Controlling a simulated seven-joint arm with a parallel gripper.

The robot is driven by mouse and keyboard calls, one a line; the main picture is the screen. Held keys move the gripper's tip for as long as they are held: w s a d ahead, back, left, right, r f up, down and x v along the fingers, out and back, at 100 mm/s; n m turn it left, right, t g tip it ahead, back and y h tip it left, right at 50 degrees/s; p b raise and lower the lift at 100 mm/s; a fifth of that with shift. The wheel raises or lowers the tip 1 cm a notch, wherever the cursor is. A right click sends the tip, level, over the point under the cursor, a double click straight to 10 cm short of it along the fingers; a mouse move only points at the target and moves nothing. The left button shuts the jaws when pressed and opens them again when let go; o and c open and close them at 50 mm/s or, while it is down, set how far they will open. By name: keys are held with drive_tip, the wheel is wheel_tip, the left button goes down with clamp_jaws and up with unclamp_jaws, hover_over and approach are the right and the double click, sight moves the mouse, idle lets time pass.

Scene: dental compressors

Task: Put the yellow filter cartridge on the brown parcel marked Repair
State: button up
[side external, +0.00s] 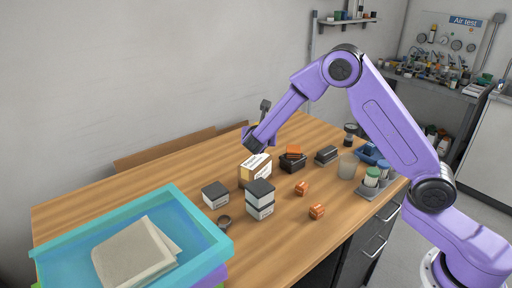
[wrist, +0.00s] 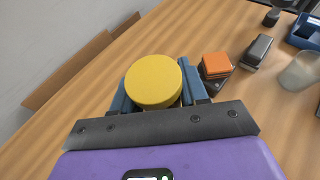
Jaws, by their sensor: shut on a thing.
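The yellow filter cartridge (wrist: 153,81) shows in the wrist view as a round yellow disc between the two blue fingers of my gripper (wrist: 156,90). My gripper is shut on it and holds it over the table. In the side view my gripper (side external: 257,134) hangs just above and behind a brown parcel (side external: 247,173) with a white label on its face. The label's words are too small to read. The cartridge is mostly hidden by my gripper in the side view. I cannot make out the parcel in the wrist view.
Stacked black-and-white boxes (side external: 260,200) and another such box (side external: 215,194) stand in front of the parcel. An orange block on a black one (side external: 293,158) is to its right. Orange pieces (side external: 301,188), a cup (side external: 347,167) and a teal tray (side external: 60,260) also stand around.

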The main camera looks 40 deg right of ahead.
drive_tip(key=w+f, duration=0.2)
drive_tip(key=f, duration=0.1)
drive_tip(key=shift+w+f, duration=0.15)
drive_tip(key=shift+w, duration=0.15)
drive_tip(key=shift+f, duration=1.45)
drive_tip(key=shift+f, duration=0.15)
drive_tip(key=o, duration=1.1)
drive_tip(key=shift+c, duration=0.2)
drive_tip(key=shift+s+a+r, duration=0.15)
drive_tip(key=shift+a+r, duration=0.1)
drive_tip(key=v, duration=1.1)
drive_tip(key=shift+s+a, duration=0.2)
drive_tip(key=shift+s, duration=0.05)
drive_tip(key=shift+s, duration=0.1)
